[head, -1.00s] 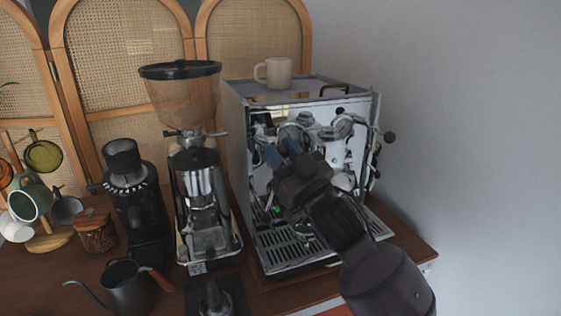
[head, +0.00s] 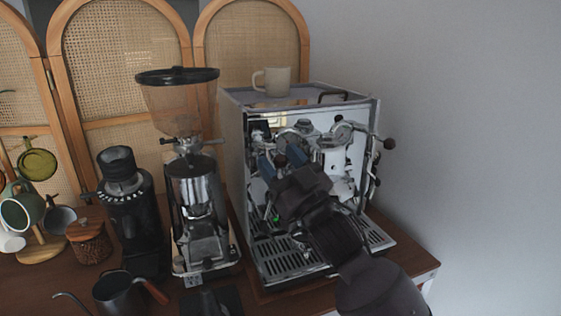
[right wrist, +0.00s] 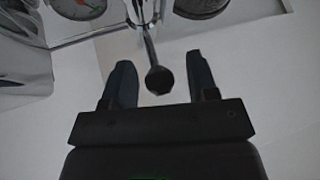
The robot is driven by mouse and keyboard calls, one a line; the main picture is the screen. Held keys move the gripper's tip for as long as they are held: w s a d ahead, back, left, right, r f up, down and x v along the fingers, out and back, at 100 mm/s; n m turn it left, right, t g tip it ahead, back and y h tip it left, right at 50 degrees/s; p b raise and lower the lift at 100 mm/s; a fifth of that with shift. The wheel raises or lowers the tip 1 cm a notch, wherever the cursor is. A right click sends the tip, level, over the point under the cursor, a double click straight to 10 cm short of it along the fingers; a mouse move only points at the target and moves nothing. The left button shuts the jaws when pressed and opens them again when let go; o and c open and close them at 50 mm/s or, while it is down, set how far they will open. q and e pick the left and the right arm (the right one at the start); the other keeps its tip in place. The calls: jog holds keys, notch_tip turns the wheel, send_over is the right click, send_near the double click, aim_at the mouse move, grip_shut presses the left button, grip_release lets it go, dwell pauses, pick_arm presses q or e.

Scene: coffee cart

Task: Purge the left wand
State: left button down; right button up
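The espresso machine (head: 232,150) stands on the cart, its front facing me. My right gripper (head: 281,159) is in front of the left part of that front, its blue fingers apart and empty. In the right wrist view, a thin metal lever with a black ball end (right wrist: 159,79) lies between the two open fingers (right wrist: 162,85), with a gap on either side. The left wand cannot be made out in the head view; my right gripper and arm cover part of that front. My left gripper is not in view.
A black-handled lever (head: 388,143) sticks out at the machine's right. A mug (head: 277,81) stands on top. A grinder with a hopper (head: 178,100) is close on the left, with a smaller black grinder (head: 130,205) and a kettle (head: 118,292) beyond. The drip tray (head: 290,268) looks bare.

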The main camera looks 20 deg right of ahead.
jog(key=shift+s+d+f, duration=0.15)
jog(key=shift+s+f, duration=0.2)
jog(key=shift+s, duration=0.05)
jog(key=b+v, duration=0.1)
jog(key=v, duration=0.8)
jog(key=shift+s, duration=0.35)
jog(key=shift+d+f, duration=0.1)
jog(key=shift+f, duration=0.1)
